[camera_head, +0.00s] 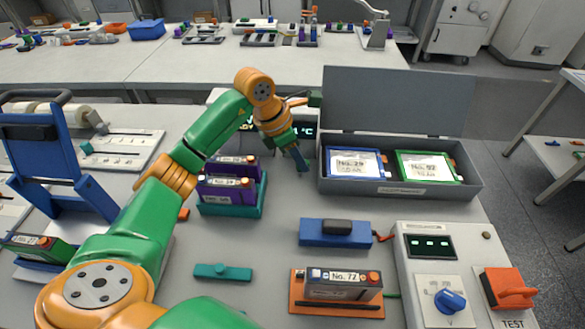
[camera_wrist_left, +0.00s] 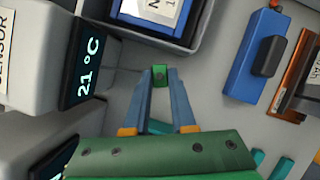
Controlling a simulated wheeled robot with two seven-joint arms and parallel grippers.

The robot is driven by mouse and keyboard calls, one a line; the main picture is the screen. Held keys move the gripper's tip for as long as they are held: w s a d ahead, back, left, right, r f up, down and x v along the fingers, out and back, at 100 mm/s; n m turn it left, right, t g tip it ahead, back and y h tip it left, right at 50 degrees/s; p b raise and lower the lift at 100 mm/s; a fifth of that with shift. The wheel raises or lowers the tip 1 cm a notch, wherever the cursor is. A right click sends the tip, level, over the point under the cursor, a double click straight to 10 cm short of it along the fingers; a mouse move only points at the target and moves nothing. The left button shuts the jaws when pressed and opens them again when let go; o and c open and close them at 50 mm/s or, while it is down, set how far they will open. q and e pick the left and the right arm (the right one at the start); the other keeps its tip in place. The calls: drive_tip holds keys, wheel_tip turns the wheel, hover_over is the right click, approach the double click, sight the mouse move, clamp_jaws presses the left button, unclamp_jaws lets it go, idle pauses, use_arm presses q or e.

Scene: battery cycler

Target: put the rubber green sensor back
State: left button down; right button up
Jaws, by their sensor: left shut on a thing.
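The green sensor (camera_wrist_left: 160,76) is a small green block with a dark round spot, held between my left fingertips in the left wrist view. My left gripper (camera_wrist_left: 161,82) is shut on it, above the grey table. In the head view, my left gripper (camera_head: 300,165) points down in front of the sensor station (camera_head: 303,130), and I cannot make out the sensor there. In the wrist view, the station's display (camera_wrist_left: 82,68) reads 21 °C, beside a white face lettered SENSOR (camera_wrist_left: 8,50). The sensor is apart from the station. My right gripper is not in view.
An open grey box (camera_head: 400,190) with two labelled packs stands to the right of the gripper. A teal rack (camera_head: 232,208) with purple batteries stands to its left. A blue block (camera_head: 335,233), battery No. 77 (camera_head: 343,283) and a test unit (camera_head: 440,270) lie nearer.

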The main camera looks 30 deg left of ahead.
sight(299, 181)
use_arm(q)
drive_tip(key=f, duration=0.1)
drive_tip(key=a+f+p, duration=0.1)
drive_tip(key=f, duration=0.2)
drive_tip(key=shift+s+a+f+p, duration=0.2)
drive_tip(key=shift+s+f+p, duration=0.05)
drive_tip(key=shift+f+p, duration=0.15)
drive_tip(key=shift+f+b, duration=0.3)
drive_tip(key=shift+f, duration=0.05)
drive_tip(key=c, duration=0.7)
unclamp_jaws()
drive_tip(key=shift+r, duration=0.1)
drive_tip(key=shift+c, duration=0.2)
drive_tip(key=shift+r, duration=0.1)
drive_tip(key=shift+r, duration=0.2)
drive_tip(key=v, duration=1.1)
drive_tip(key=shift+r+b, duration=0.3)
drive_tip(key=shift+b, duration=0.15)
drive_tip(key=shift+s+a+f, duration=0.1)
drive_tip(key=shift+a, duration=0.05)
